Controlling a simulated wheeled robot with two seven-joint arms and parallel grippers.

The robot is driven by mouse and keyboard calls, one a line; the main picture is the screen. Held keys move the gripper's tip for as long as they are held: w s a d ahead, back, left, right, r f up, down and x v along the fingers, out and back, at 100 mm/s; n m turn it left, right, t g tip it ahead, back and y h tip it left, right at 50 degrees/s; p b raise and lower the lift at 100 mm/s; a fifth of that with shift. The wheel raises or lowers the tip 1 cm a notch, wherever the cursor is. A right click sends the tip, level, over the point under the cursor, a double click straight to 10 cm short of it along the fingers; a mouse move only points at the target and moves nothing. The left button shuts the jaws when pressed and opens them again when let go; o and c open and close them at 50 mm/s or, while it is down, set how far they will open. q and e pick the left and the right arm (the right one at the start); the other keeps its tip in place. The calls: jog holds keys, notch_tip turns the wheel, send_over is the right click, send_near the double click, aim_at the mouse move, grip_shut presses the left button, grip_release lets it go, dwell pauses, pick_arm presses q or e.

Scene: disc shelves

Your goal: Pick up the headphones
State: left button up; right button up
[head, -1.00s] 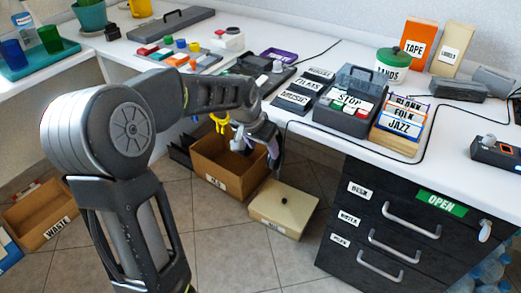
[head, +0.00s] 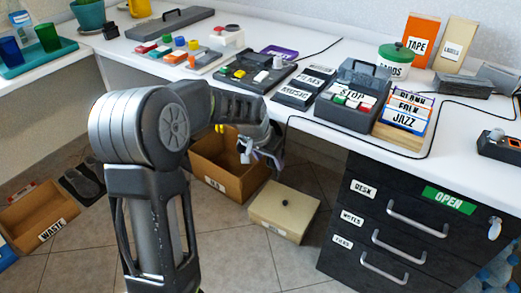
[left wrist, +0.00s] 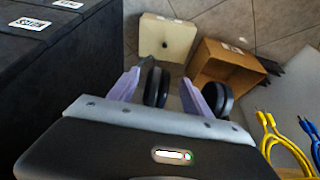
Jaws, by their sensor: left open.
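My left gripper (head: 258,152) is open beside the desk's front edge, above the floor boxes. In the left wrist view its two lilac fingers (left wrist: 160,92) stand apart. Two dark rounded pads, which look like the ear cups of the headphones (left wrist: 157,87), show close to the fingers. One pad is between the fingers and the other is just right of the right finger. Whether they touch the fingers I cannot tell. The headband is not clear. In the head view my arm and gripper hide most of this spot. My right gripper is not in view.
A black drawer unit (head: 375,190) stands right of my gripper. An open brown box (head: 250,188) and a lidded cream box (head: 300,214) stand below. Yellow and blue cables (left wrist: 290,140) hang close by.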

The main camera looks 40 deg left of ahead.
pick_arm(q)
jog(key=x, duration=0.3)
jog(key=shift+b, duration=0.35)
jog(key=shift+r, duration=0.1)
grip_shut()
dwell(0.5)
